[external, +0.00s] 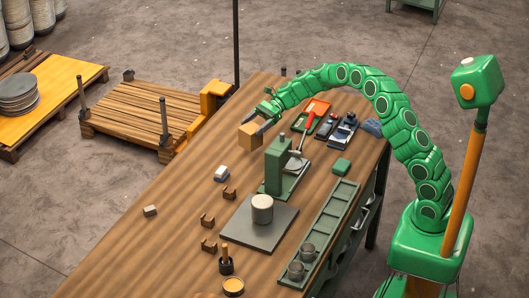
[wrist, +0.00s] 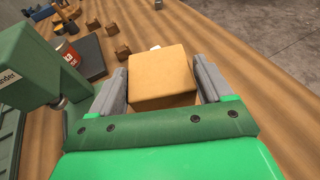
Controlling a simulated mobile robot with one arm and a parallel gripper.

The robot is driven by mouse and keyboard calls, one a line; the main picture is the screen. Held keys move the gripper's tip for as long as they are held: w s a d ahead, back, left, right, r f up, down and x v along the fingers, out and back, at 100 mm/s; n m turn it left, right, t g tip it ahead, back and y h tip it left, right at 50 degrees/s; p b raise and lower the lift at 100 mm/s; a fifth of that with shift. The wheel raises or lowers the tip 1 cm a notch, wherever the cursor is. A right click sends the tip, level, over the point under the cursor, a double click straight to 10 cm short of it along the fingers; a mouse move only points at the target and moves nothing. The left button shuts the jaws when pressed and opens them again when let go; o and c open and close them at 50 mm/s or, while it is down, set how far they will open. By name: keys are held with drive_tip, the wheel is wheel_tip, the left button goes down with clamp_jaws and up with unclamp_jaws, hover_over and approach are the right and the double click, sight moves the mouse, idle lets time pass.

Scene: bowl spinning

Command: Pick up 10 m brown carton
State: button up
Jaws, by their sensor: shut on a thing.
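The brown carton (external: 250,136) is a small tan box near the far left edge of the wooden workbench. In the wrist view the carton (wrist: 161,77) fills the space between the two grey fingers. My gripper (external: 262,128) is shut on it, with one finger on each side. The wrist view shows my gripper (wrist: 160,88) from behind, over its green palm. The carton's underside is hidden, so I cannot tell how far it is above the bench.
A green machine (external: 278,165) stands close to the right of the carton. A grey plate (external: 258,240) bears a pale cylinder (external: 262,208). Small brown brackets (external: 208,220) and a white-topped block (external: 222,173) lie nearby. The bench's left front (external: 130,250) is mostly clear.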

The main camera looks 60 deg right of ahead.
drive_tip(key=s+r, duration=0.6)
drive_tip(key=s, duration=0.5)
drive_tip(key=shift+a+r, duration=0.15)
drive_tip(key=shift+a, duration=0.15)
